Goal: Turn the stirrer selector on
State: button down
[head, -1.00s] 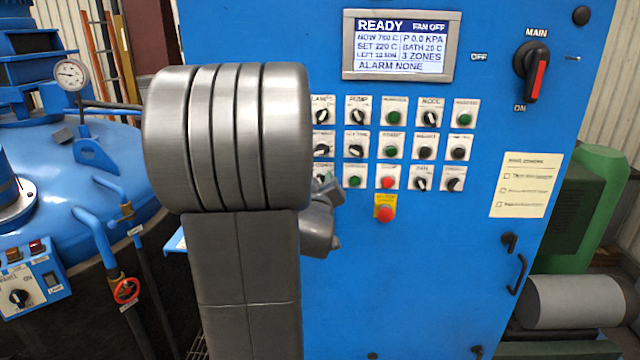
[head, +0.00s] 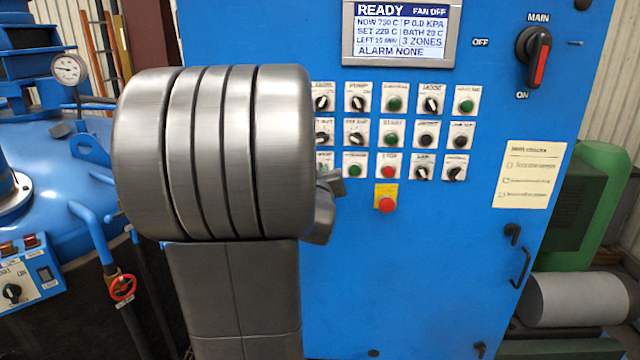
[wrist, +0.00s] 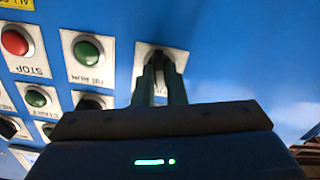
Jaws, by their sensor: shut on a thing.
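In the wrist view, a black selector knob (wrist: 158,62) on a white plate sits between the two dark fingers of my gripper (wrist: 160,80), which are shut on it. The view is upside down and that plate's label is not readable, so I cannot confirm it names the stirrer. The fingers and the gripper body hide part of the knob.
Close beside the held knob are a green button (wrist: 88,50) and a red STOP button (wrist: 17,42). The blue cabinet carries rows of selectors and buttons, a yellow-plated emergency button (head: 386,203), a display (head: 402,30) reading READY, and a MAIN switch (head: 535,60).

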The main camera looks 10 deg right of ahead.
jog(key=shift+d+m+b, duration=0.15)
jog(key=shift+m+b, duration=3.5)
jog(key=shift+m, duration=0.85)
jog(key=c, duration=1.5)
grip_release()
jog(key=shift+s, duration=0.1)
jog(key=shift+p+v, duration=1.3)
jog(key=shift+v, duration=5.55)
